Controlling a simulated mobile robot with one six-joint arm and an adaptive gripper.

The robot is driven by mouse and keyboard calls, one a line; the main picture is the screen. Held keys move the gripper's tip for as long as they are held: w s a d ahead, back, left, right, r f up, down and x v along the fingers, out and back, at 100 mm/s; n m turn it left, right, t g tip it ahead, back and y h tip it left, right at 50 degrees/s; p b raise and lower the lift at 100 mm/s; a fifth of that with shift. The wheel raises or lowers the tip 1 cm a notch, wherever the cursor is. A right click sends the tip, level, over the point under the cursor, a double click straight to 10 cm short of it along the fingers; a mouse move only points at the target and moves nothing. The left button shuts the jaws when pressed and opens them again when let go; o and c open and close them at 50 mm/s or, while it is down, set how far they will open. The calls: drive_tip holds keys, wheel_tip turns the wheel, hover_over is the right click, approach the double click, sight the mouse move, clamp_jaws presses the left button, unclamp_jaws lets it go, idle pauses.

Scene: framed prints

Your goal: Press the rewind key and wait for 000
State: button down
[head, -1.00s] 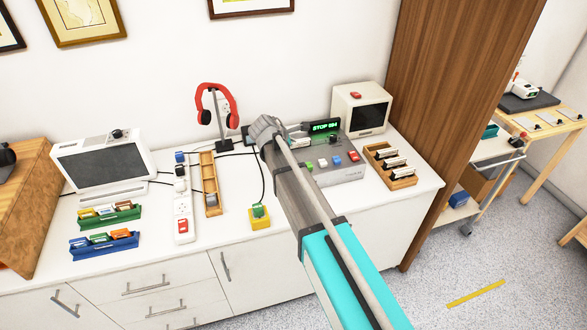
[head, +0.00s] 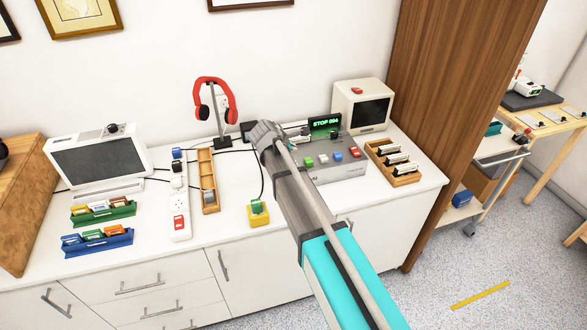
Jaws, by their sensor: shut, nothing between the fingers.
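The grey tape machine (head: 335,172) stands on the white counter, right of my arm. Its front has a green key (head: 309,161), a white key (head: 323,159), a blue key (head: 338,157) and a red key (head: 355,152). I cannot read which is rewind. Its green-lit display (head: 325,123) reads STOP and a number like 094, too small to be sure.
A wooden tray of cartridges (head: 393,163) lies right of the machine, with a cream monitor (head: 361,106) behind. Red headphones (head: 213,100) on a stand, a yellow box with a green button (head: 258,212) and a power strip (head: 180,218) are to the left.

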drive_tip(key=shift+f+b, duration=1.8)
drive_tip(key=shift+f, duration=0.35)
drive_tip(key=shift+f+b, duration=1.25)
idle(1.5)
drive_tip(key=shift+r, duration=0.15)
drive_tip(key=shift+r+p, duration=1.15)
drive_tip(key=shift+p, duration=0.15)
drive_tip(key=shift+r, duration=0.1)
drive_tip(key=shift+r+p, duration=2.4)
drive_tip(key=shift+p, duration=0.1)
